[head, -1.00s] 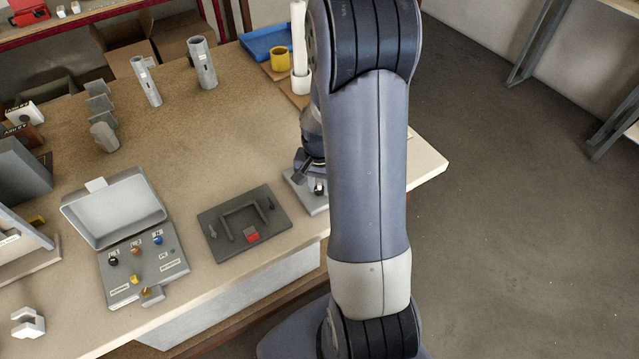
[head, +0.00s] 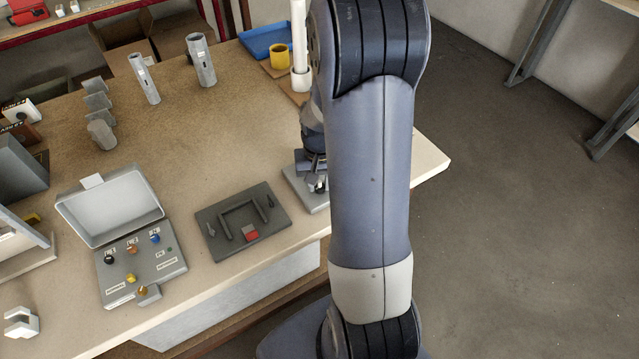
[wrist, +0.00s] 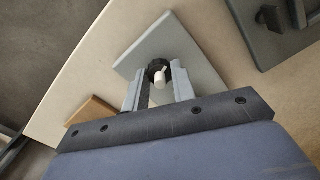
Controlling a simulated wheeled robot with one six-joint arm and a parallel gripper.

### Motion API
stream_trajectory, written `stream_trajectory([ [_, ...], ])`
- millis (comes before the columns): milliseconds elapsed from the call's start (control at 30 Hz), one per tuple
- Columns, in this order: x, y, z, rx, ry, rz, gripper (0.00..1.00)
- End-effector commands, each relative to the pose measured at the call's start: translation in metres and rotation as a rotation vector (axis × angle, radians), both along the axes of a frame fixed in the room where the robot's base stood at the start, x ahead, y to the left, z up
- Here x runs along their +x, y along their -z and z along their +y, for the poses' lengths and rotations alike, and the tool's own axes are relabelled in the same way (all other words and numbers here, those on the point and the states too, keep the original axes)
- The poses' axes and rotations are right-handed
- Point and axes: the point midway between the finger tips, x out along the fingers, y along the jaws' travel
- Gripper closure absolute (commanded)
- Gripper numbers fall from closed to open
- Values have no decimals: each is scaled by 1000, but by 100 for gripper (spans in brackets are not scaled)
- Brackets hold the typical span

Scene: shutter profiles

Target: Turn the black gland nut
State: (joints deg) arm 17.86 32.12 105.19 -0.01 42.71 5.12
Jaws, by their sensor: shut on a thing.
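The black gland nut (wrist: 156,68) stands on a light grey square plate (wrist: 187,40) near the table's edge. A white stub (wrist: 160,80) shows at the nut's middle. My gripper (wrist: 157,78) is above the plate with its two fingers on either side of the nut, shut on it. In the head view my gripper (head: 317,180) is at the grey plate (head: 300,188), partly hidden by my arm, and the nut is hard to make out there.
A dark fixture board with a red block (head: 251,233) lies left of the plate. Further left is an open grey case (head: 160,270) with coloured knobs. A yellow cup (head: 280,56) and a blue tray (head: 262,42) stand at the back. The table's middle is clear.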

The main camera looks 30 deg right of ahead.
Motion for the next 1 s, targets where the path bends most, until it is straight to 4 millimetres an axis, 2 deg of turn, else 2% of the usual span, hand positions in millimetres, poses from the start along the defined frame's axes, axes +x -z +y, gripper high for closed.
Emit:
stream_trajectory([
  [1000, 1, 0, 0, -2, -965, -3, 98],
])
